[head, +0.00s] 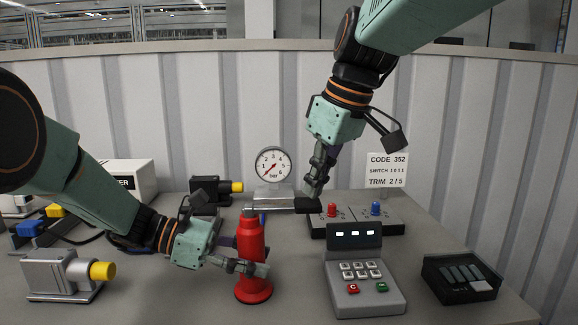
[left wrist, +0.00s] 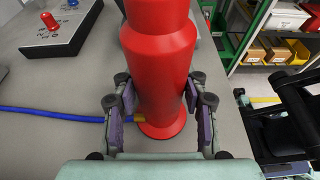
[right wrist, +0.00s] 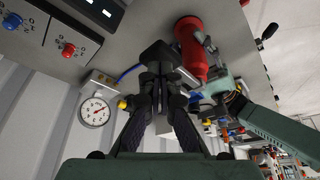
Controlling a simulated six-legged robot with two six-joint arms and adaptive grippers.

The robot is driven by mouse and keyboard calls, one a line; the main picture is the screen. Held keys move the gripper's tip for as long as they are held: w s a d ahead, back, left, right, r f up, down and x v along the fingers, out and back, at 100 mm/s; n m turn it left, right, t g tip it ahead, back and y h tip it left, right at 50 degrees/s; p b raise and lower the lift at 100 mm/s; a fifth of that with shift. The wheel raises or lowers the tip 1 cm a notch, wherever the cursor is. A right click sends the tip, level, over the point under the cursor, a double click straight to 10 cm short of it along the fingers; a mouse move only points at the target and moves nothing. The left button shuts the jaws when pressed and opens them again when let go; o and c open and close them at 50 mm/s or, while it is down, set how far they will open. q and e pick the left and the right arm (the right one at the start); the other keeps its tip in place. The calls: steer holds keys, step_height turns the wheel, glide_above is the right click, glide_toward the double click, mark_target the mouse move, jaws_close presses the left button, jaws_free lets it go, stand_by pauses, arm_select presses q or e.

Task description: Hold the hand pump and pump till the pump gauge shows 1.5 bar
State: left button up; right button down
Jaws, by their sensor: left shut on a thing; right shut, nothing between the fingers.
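The red hand pump (head: 250,238) stands upright on the table, its round base on the table top. My left gripper (head: 246,266) is shut around its lower body; the left wrist view shows the red body (left wrist: 160,70) between the fingers. The pump's lever reaches right from its top, roughly level, to a black grip (head: 308,204). My right gripper (head: 316,188) is shut and empty, fingertips just above the grip; I cannot tell if they touch. The pump gauge (head: 272,166) stands behind the pump, its red needle pointing lower left, near the scale's low end.
A keypad box (head: 364,288) stands right of the pump, with a black tray (head: 462,279) beyond it. A switch panel (head: 384,222) with red and blue knobs lies behind. A grey unit with a yellow cap (head: 62,275) stands at left. A blue hose (left wrist: 50,114) runs along the table.

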mark_target(315, 204)
arm_select(q)
steer(key=shift+f, duration=0.1)
stand_by(0.3)
stand_by(1.5)
stand_by(0.5)
arm_select(e)
steer(key=shift+a+f, duration=0.2)
steer(key=shift+f, duration=2.35)
steer(key=shift+d+r, duration=0.2)
steer(key=shift+r, duration=2.3)
steer(key=shift+a+f, duration=0.2)
steer(key=shift+f, duration=2.35)
steer(key=shift+d+r, duration=0.2)
steer(key=shift+r, duration=2.35)
